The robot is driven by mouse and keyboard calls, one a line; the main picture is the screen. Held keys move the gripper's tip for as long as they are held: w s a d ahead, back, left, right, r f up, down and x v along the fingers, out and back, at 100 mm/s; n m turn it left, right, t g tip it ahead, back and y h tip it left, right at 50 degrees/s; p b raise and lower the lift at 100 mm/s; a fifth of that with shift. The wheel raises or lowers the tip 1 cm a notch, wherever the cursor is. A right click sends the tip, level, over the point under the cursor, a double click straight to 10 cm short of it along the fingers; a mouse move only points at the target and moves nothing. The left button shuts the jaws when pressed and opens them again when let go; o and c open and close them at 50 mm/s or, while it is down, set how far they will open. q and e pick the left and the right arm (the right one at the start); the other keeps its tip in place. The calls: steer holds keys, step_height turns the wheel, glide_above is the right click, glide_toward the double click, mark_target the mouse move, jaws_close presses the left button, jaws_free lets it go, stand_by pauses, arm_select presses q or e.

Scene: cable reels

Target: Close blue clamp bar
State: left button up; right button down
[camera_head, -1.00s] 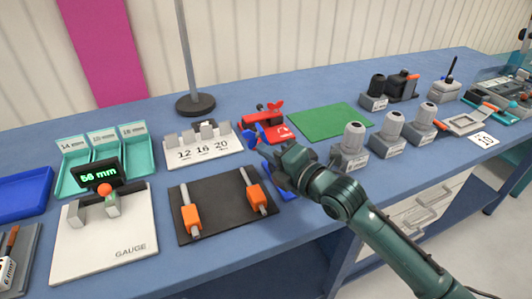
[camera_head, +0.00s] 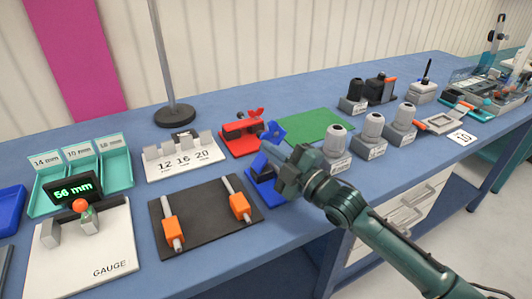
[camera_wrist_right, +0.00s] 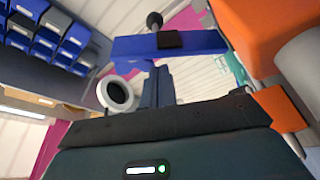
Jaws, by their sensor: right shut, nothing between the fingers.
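The blue clamp (camera_head: 262,168) sits at the table's front edge, beside the black board. Its blue bar (camera_head: 273,132) shows raised above the base, with the upper end beside the red clamp; its lower part is hidden behind my right gripper. My right gripper (camera_head: 284,172) is shut and empty, in front of the blue clamp's right side. In the right wrist view the blue bar (camera_wrist_right: 205,43), with a black pad on it, crosses just beyond my shut fingers (camera_wrist_right: 157,78). I cannot tell whether they touch it. My left gripper is not in view.
A red clamp (camera_head: 238,139) stands just behind. A black board (camera_head: 205,222) with orange blocks (camera_head: 240,207) lies to the left, and a green mat (camera_head: 312,125) behind. Several grey reel holders (camera_head: 370,152) stand to the right of my arm.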

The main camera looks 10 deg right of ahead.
steer(key=shift+d+f+m, duration=0.1)
steer(key=shift+d+m, duration=0.15)
steer(key=shift+m, duration=0.25)
stand_by(0.3)
steer(key=shift+s+d+f, duration=0.2)
steer(key=shift+s+d, duration=0.05)
steer(key=b+v, duration=0.1)
steer(key=v, duration=1.1)
steer(key=shift+s+b, duration=0.15)
steer(key=shift+b, duration=0.25)
steer(key=shift+d, duration=0.1)
